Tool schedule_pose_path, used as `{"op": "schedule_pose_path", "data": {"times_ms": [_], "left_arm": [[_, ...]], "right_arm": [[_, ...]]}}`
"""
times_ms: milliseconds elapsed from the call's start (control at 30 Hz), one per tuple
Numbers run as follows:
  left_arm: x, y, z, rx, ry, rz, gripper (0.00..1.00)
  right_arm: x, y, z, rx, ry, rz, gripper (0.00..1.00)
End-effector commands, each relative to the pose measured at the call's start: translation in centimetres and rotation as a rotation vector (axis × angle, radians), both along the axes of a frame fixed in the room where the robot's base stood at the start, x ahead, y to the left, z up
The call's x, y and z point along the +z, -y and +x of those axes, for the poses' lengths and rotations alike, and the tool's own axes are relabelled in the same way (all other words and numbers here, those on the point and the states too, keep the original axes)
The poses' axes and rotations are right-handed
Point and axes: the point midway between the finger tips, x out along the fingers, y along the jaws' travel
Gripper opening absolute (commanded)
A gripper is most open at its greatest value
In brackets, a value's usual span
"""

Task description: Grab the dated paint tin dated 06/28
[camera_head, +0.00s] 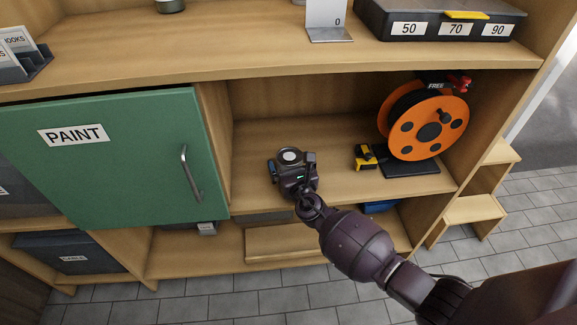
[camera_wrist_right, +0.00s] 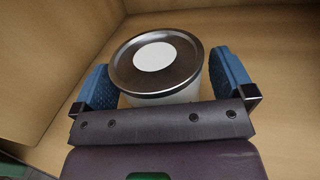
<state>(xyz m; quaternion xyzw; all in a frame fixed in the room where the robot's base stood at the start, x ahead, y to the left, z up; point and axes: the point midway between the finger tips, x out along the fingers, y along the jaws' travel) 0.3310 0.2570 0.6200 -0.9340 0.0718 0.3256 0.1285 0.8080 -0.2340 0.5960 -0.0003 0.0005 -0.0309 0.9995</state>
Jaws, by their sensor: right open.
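A paint tin (camera_wrist_right: 156,62) with a round metal lid and a blank white disc on it stands on the wooden shelf in the right wrist view. No date shows on it from this side. In the head view its lid (camera_head: 290,156) shows just beyond my right gripper (camera_head: 291,163). In the wrist view the blue finger pads of my right gripper (camera_wrist_right: 162,85) stand apart on either side of the tin, with a gap visible at the right. The tin's lower body is hidden by the gripper. My left gripper is not in view.
A green door (camera_head: 125,165) labelled PAINT, with a metal handle, is left of the gripper. An orange cable reel (camera_head: 428,128) and a yellow-black tape measure (camera_head: 366,156) stand to the right on the same shelf. A wooden shelf board (camera_head: 260,62) runs above. The shelf behind the tin is clear.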

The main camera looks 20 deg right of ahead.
Motion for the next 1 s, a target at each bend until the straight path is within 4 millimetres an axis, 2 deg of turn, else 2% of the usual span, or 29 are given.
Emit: {"op": "schedule_pose_path", "data": {"times_ms": [300,367,700,1000], "left_arm": [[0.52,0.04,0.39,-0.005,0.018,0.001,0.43],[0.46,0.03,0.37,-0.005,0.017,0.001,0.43],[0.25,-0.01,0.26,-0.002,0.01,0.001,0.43],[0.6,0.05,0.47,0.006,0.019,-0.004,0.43]], "right_arm": [[0.07,0.06,0.54,0.0,0.001,0.0,1.0],[0.07,0.07,0.53,-0.001,0.001,0.0,0.92],[0.05,0.07,0.51,-0.001,0.0,0.0,0.41],[0.72,0.08,0.6,-0.001,0.005,0.0,0.41]]}}
